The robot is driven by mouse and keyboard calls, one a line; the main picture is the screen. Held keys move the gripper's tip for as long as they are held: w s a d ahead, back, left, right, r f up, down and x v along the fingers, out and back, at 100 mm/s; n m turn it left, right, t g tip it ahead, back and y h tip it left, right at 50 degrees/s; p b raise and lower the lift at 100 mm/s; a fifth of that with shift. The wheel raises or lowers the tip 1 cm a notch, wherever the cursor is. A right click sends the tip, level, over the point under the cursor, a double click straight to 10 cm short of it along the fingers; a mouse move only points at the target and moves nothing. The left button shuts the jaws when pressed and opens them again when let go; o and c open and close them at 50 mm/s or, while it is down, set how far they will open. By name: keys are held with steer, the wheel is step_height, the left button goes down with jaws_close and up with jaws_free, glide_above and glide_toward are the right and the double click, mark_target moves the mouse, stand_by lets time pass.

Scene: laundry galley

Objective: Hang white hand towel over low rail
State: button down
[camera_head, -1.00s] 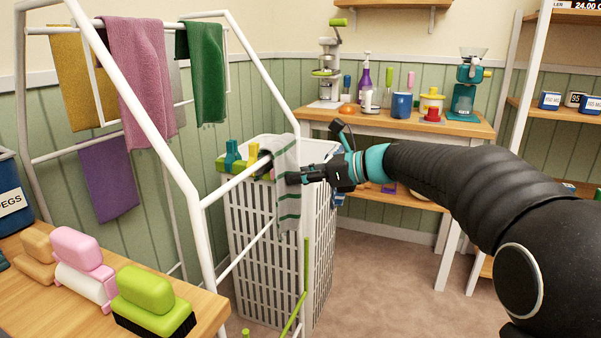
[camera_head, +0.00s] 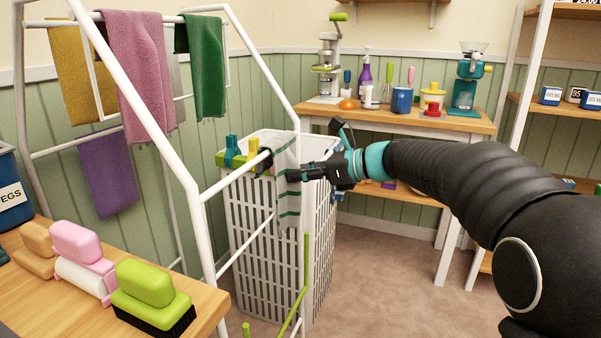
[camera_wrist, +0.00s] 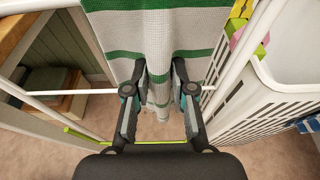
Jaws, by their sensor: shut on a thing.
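The white hand towel (camera_head: 287,205) with green stripes hangs down beside the drying rack's right post in the head view. My gripper (camera_head: 292,175) is shut on it. In the wrist view the towel (camera_wrist: 150,22) spreads above the fingers and bunches between the fingertips (camera_wrist: 160,72). The low rail (camera_head: 235,180) of the white rack runs up to the towel, which hides its far end. In the wrist view a white rail (camera_wrist: 75,91) passes left and right of the towel. I cannot tell whether the towel lies over the rail or only against it.
A white slatted laundry basket (camera_head: 250,235) stands close behind the towel, with coloured pegs on its rim. Yellow, pink, green and purple cloths hang on the rack. A wooden bench with brushes (camera_head: 150,295) is front left. Open floor (camera_head: 385,275) lies right of the basket.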

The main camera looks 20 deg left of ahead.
steer(key=shift+f, duration=0.3)
steer(key=c, duration=0.9)
jaws_free()
steer(key=p+v, duration=0.2)
steer(key=v, duration=0.6)
stand_by(0.5)
